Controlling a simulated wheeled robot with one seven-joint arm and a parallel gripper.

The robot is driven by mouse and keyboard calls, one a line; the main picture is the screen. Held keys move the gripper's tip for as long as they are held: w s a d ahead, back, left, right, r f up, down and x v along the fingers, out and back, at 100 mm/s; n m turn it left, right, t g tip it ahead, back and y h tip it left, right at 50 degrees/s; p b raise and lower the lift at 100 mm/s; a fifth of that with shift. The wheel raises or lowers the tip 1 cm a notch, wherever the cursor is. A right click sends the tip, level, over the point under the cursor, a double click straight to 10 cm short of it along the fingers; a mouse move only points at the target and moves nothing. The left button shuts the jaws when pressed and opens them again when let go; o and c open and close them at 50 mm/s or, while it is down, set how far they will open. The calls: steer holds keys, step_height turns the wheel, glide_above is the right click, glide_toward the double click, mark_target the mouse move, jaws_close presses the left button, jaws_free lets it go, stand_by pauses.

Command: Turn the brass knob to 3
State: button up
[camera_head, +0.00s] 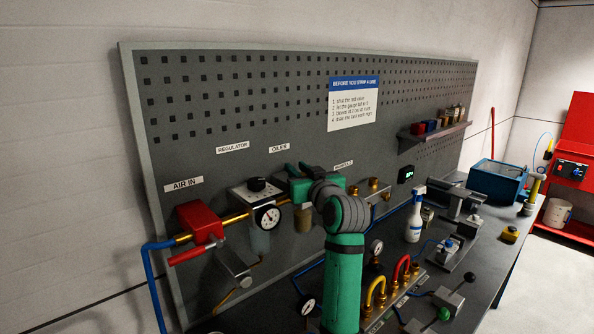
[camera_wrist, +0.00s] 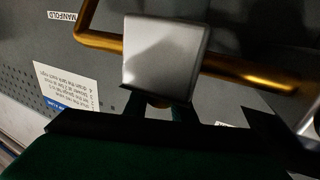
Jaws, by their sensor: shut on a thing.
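My gripper (camera_head: 301,178) is at the oiler, under the OILER label (camera_head: 279,148). It hides the top of the oiler and the brass knob in the head view. The oiler's amber bowl (camera_head: 303,219) shows just below. In the wrist view my gripper (camera_wrist: 158,106) has its two dark fingers at the edge of the oiler's grey block (camera_wrist: 165,50). A small bit of the brass knob (camera_wrist: 159,105) shows between the fingers, and they are shut on it. The knob's number marks and its setting cannot be seen.
Left of the oiler are the regulator with its gauge (camera_head: 267,216) and black knob (camera_head: 257,184), and the red valve (camera_head: 202,221). A brass pipe (camera_wrist: 245,71) runs beside the block. A spray bottle (camera_head: 415,219), brass fittings and tools crowd the bench to the right.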

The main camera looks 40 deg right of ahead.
steer(key=o, duration=1.1)
steer(key=shift+c, duration=0.2)
steer(key=shift+r, duration=0.55)
step_height(320, 180, up, 3)
steer(key=shift+s+f, duration=0.15)
steer(key=s+a+r, duration=0.7)
steer(key=s+r, duration=0.2)
steer(key=s, duration=0.2)
steer(key=shift+s+r, duration=0.15)
steer(key=shift+s, duration=0.2)
